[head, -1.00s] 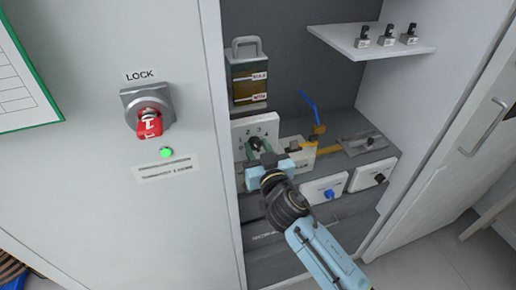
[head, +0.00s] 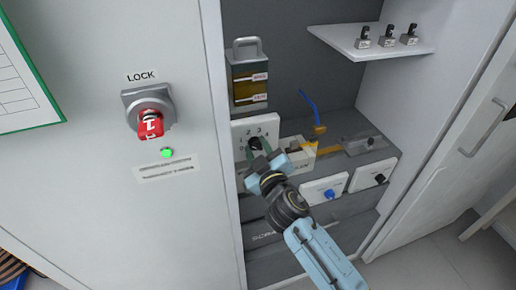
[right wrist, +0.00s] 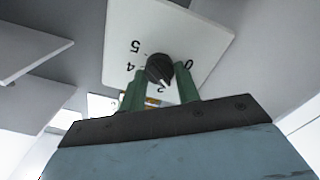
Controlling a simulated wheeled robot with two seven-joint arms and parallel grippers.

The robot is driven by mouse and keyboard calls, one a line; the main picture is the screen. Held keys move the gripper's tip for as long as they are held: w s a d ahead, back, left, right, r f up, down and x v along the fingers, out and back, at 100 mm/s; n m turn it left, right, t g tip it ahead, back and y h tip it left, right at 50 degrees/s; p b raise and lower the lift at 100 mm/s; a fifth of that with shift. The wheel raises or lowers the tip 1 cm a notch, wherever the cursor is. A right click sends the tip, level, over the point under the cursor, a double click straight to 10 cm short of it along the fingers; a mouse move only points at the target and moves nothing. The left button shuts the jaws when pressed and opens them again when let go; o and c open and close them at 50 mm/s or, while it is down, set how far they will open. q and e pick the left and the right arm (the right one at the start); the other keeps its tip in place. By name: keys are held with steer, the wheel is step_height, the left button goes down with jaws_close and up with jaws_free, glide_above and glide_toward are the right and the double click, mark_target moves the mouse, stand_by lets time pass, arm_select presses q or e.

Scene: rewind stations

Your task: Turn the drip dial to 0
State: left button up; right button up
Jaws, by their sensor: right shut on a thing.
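The drip dial is a black round knob (head: 254,143) on a white numbered plate (head: 240,128) inside the open cabinet bay. In the right wrist view the knob (right wrist: 160,68) shows in front of its plate (right wrist: 190,35), with the digits upside down. My right gripper (head: 257,154) reaches the dial from below, its green fingers (right wrist: 159,84) on either side of the knob and shut on it. I cannot read surely which number the knob points to. The fingers and wrist hide part of the plate's lower side. My left gripper is out of view.
A red lock switch (head: 150,124) is on the left panel.

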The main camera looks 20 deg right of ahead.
steer(key=n, duration=0.5)
steer(key=shift+a+n, duration=0.1)
steer(key=shift+n, duration=0.2)
steer(key=n+p, duration=0.1)
steer(key=n, duration=0.4)
steer(key=shift+f+n, duration=0.15)
steer(key=shift+n, duration=0.15)
steer(key=o, duration=1)
steer(key=s, duration=0.4)
steer(key=s+b, duration=0.1)
steer(key=s, duration=0.4)
steer(key=s+b, duration=0.1)
steer(key=s, duration=0.3)
steer(key=shift+s+d, duration=0.2)
steer(key=shift+d, duration=0.05)
